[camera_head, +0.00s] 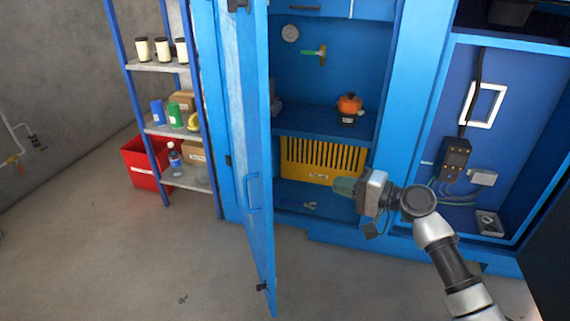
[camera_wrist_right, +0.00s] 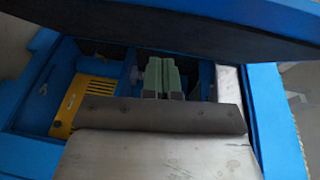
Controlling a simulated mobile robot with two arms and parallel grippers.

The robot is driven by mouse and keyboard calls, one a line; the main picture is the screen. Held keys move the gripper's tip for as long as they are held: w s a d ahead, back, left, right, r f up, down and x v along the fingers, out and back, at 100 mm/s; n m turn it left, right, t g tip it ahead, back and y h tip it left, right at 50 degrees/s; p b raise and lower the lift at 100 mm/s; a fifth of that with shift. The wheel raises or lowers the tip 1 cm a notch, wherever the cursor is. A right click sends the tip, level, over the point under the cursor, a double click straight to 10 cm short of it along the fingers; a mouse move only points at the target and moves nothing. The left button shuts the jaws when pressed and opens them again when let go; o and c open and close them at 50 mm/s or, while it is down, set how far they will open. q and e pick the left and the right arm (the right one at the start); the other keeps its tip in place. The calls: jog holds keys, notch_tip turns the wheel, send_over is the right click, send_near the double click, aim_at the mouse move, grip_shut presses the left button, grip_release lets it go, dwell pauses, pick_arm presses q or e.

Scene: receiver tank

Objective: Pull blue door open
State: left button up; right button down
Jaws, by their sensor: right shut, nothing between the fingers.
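The blue door (camera_head: 245,150) stands wide open on the left side of the blue cabinet, swung out toward me. Its handle (camera_head: 253,190) is on the door's face, and my gripper is apart from it. My right gripper (camera_head: 342,187) is shut and empty, in front of the cabinet's lower part, to the right of the door. In the right wrist view its green fingers (camera_wrist_right: 162,77) are together with nothing between them. My left gripper is in neither view.
Inside the cabinet are a yellow slotted panel (camera_head: 320,160) and an orange item (camera_head: 349,104) on a shelf. A shelf rack (camera_head: 150,129) with cups and bottles and a red bin (camera_head: 140,160) stand at left. The floor (camera_head: 150,260) before the door is mostly clear.

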notch_tip(320, 180, up, 5)
jog(key=y, duration=0.2)
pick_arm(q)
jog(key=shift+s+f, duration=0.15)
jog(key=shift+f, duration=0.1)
pick_arm(e)
jog(key=w+a, duration=0.2)
jog(key=a, duration=1.1)
jog(key=shift+w+a+r+n+g, duration=0.15)
jog(key=shift+w+r+n+g, duration=0.15)
jog(key=shift+w, duration=0.1)
pick_arm(q)
jog(key=shift+p, duration=0.3)
